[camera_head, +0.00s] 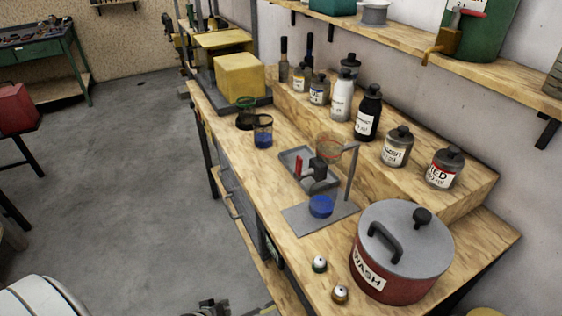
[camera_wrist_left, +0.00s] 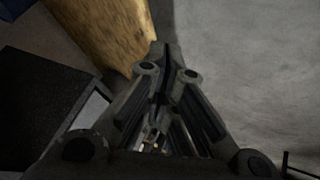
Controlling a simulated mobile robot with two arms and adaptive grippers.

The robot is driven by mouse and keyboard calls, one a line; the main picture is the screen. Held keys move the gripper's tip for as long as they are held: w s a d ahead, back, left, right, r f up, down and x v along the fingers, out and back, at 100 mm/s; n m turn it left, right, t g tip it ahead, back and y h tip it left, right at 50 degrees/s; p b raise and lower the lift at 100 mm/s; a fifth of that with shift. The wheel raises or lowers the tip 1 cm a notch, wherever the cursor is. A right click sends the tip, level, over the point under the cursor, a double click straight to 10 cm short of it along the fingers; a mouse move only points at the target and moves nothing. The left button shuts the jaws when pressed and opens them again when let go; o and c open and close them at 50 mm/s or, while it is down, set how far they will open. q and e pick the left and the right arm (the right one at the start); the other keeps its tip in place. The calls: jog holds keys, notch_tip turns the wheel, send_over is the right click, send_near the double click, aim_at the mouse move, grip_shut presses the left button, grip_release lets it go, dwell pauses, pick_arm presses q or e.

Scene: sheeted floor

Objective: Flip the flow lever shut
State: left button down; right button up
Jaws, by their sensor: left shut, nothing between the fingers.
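The flow lever (camera_head: 298,167) is a small red handle standing roughly upright at the left side of a dark valve (camera_head: 318,167). The valve sits on a grey metal stand below a clear funnel (camera_head: 329,147) with a reddish rim. A dish of blue liquid (camera_head: 320,206) is on the stand's plate beneath it. My left gripper (camera_head: 213,307) is only partly visible at the bottom edge, off the bench's front and well away from the lever. In the left wrist view the left gripper (camera_wrist_left: 166,52) is shut and empty, near a wooden edge (camera_wrist_left: 112,35). My right gripper is not in view.
A red pot labelled WASH (camera_head: 405,260) stands right of the stand, with two small knobs (camera_head: 319,264) near the bench front. A blue-filled beaker (camera_head: 263,133) and a yellow block (camera_head: 239,78) are further back. Several labelled bottles (camera_head: 397,147) line the raised step.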

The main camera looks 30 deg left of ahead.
pick_arm(q)
jog(key=w+a+r+n+t+b, duration=0.1)
jog(key=w+r+n+t, duration=0.1)
jog(key=w+r, duration=0.5)
jog(key=w+a+r+n+t+b, duration=0.1)
jog(key=w+a+r+n+t, duration=0.1)
jog(key=r, duration=0.8)
jog(key=w+a+r+n+t, duration=0.1)
jog(key=w+r+n+t, duration=0.1)
jog(key=w+r, duration=0.5)
jog(key=s+d+r+t+h, duration=0.1)
jog(key=d+r+h, duration=0.1)
jog(key=r, duration=0.7)
jog(key=s+d+r+t+h+b, duration=0.1)
jog(key=d+r+h, duration=0.1)
jog(key=r, duration=0.7)
jog(key=s+d+r+t+h+b, duration=0.1)
jog(key=d+r, duration=0.3)
jog(key=r, duration=0.6)
jog(key=shift+s+d+t+h, duration=0.3)
jog(key=shift+s+t+h, duration=0.2)
jog(key=shift+s+t, duration=0.1)
jog(key=shift+w+r, duration=0.15)
